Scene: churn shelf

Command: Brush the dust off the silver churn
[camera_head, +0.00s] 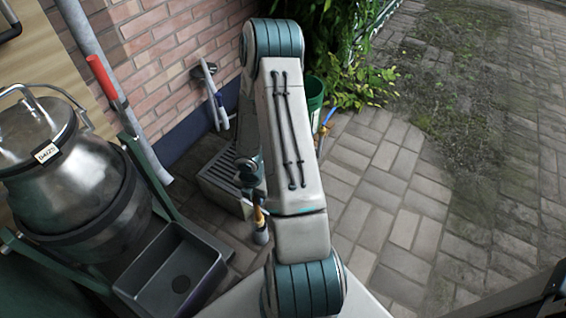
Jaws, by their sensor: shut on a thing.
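My gripper (256,194) hangs at the middle, partly hidden behind my arm. It is shut on a small brush (260,222) with a wooden-looking handle and a pale lower end pointing down. The brush is to the right of the churn, clearly apart from it.
A dark grey basin (172,274) stands right of the churn. A green frame with a red-handled bar (101,78) stands by the churn. A grated drain box (215,188), a wall tap (204,70) and a green bucket (315,93) are farther back. Paving at the right is clear.

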